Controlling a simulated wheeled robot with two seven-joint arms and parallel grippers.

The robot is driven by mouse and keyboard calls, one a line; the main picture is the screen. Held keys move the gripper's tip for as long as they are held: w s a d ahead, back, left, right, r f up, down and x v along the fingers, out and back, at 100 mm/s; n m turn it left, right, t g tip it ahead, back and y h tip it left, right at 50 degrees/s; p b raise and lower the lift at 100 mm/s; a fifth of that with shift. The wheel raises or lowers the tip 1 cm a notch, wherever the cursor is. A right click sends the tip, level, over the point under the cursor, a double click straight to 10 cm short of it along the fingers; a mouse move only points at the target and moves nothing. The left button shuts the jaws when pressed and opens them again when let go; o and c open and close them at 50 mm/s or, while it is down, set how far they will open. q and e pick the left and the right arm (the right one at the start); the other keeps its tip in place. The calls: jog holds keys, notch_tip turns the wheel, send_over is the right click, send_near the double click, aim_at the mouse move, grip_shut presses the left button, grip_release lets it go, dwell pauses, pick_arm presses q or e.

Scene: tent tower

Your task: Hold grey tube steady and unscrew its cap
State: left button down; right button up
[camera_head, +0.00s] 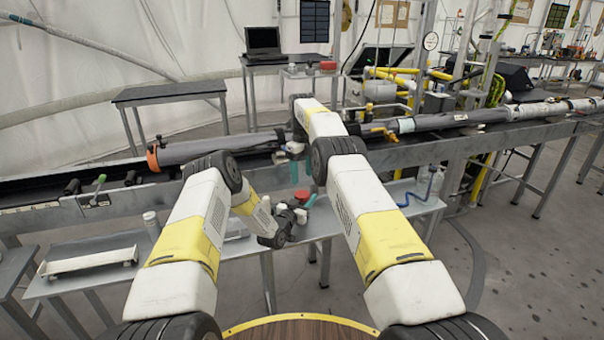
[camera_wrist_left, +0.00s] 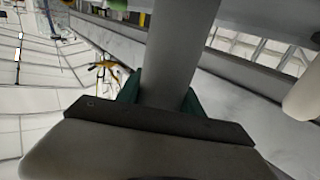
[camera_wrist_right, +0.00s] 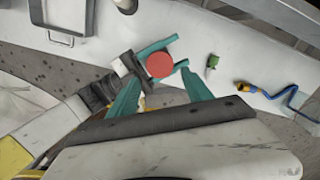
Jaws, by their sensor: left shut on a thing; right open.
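The grey tube (camera_wrist_left: 180,45) stands between the teal fingers of my left gripper in the left wrist view. My left gripper (camera_head: 306,201) is shut on it from the side. The round red cap (camera_wrist_right: 159,64) is seen from above in the right wrist view, and it also shows in the head view (camera_head: 302,195). It hides the tube below it in the right wrist view. My right gripper (camera_wrist_right: 163,93) points down above the cap, its two teal fingers spread wide and empty. In the head view its fingertips (camera_head: 300,168) hang just above the cap, apart from it.
A white bench runs below the grippers. A green piece (camera_wrist_right: 212,61) and a blue cable with a yellow connector (camera_wrist_right: 247,88) lie on it. A white tray (camera_head: 88,263) and a white bottle (camera_head: 151,224) are at the left. A metal rail with long grey tubes runs behind.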

aim_at(302, 194)
jog(key=shift+f+m, duration=0.1)
jog(key=shift+m, duration=0.6)
jog(key=shift+f, duration=3.9)
